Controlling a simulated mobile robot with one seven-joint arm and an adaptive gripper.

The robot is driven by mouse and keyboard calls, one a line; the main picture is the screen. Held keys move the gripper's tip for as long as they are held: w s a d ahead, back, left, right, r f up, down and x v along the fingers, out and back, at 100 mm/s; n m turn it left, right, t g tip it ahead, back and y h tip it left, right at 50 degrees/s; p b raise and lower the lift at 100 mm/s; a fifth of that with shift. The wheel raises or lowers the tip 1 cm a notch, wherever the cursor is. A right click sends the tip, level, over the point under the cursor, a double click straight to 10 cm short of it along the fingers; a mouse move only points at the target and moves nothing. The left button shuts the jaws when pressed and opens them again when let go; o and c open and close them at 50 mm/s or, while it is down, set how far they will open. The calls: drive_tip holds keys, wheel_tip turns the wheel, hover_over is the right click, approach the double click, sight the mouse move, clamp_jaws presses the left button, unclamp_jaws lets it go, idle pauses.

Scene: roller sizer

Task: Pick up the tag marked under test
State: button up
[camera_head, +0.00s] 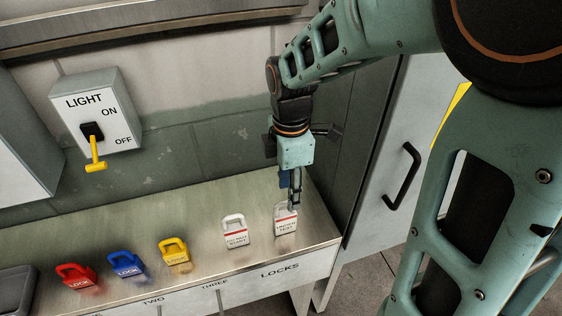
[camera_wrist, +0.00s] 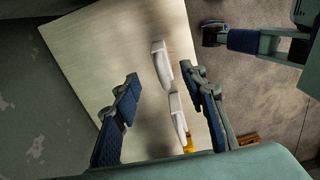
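The under test tag (camera_head: 285,221) is a white padlock-shaped tag with a red band, upright at the right end of the metal shelf. A similar white do-not-start tag (camera_head: 236,232) stands to its left. My gripper (camera_head: 293,200) points down at the under test tag, and a fingertip overlaps its handle in the head view. In the wrist view my gripper (camera_wrist: 165,78) is open. The under test tag (camera_wrist: 162,62) shows edge-on between the fingertips, with the do-not-start tag (camera_wrist: 178,115) nearer the palm side. I cannot tell whether the fingers touch it.
Red (camera_head: 76,277), blue (camera_head: 127,264) and yellow (camera_head: 174,251) locks stand in a row leftward along the shelf (camera_head: 205,215). A light switch box (camera_head: 98,110) is on the wall. A grey cabinet with a black handle (camera_head: 403,176) stands close on the right.

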sight(285, 213)
drive_tip(key=shift+w+a+f, duration=0.1)
drive_tip(key=shift+a+f, duration=0.1)
drive_tip(key=shift+a, duration=0.1)
drive_tip(key=f, duration=1)
drive_tip(key=shift+s+a+f, duration=0.15)
drive_tip(key=shift+s+f, duration=0.05)
drive_tip(key=shift+s, duration=0.1)
clamp_jaws()
